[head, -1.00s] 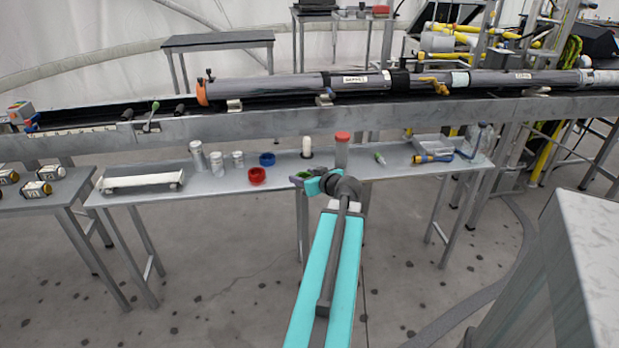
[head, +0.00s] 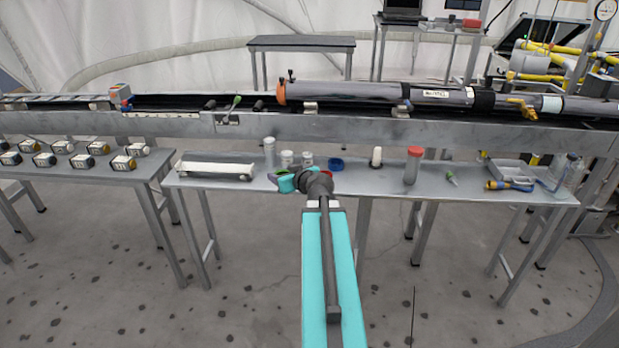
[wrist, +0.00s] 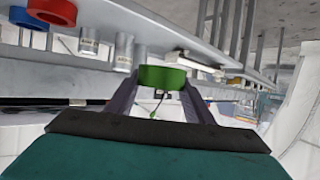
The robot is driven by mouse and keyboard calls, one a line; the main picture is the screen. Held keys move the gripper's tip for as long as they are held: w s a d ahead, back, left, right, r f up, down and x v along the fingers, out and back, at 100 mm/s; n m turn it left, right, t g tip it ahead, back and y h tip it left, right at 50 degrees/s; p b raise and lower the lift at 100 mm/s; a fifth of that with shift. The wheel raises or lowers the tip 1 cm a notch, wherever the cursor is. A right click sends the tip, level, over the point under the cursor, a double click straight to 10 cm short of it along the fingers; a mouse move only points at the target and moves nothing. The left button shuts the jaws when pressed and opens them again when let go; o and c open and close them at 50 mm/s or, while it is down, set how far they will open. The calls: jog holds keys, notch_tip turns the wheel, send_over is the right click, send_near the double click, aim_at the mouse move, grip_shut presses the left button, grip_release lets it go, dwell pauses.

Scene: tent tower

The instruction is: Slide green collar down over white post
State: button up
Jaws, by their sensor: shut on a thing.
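The white post (head: 376,157) stands upright on the narrow metal table, with a dark foot. The green collar (wrist: 162,78) is a short ring held between the two fingers of my gripper (wrist: 162,88). The collar is clear of the post. The post cannot be made out in the wrist view.
Grey-white cylinders (head: 287,160) and a blue ring (head: 336,164) stand between collar and post. A red ring (head: 327,174) is partly hidden by my wrist. A red-capped tube (head: 412,166) stands right of the post. A white tray (head: 215,170) lies at the left.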

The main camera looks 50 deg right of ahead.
jog(key=w+a+r+n+y, duration=0.1)
jog(key=w+a+r, duration=0.3)
jog(key=a, duration=1.2)
jog(key=w+a+r+n+y, duration=0.1)
jog(key=w+a+r, duration=0.3)
jog(key=w+a, duration=0.4)
jog(key=w+a+r+n+y, duration=0.1)
jog(key=w+a+r, duration=0.3)
jog(key=a, duration=1.9)
jog(key=w+y, duration=0.1)
jog(key=w, duration=0.2)
jog(key=shift+a+r+n+t, duration=0.35)
jog(key=shift+r+n+t, duration=0.05)
jog(key=shift+d, duration=0.1)
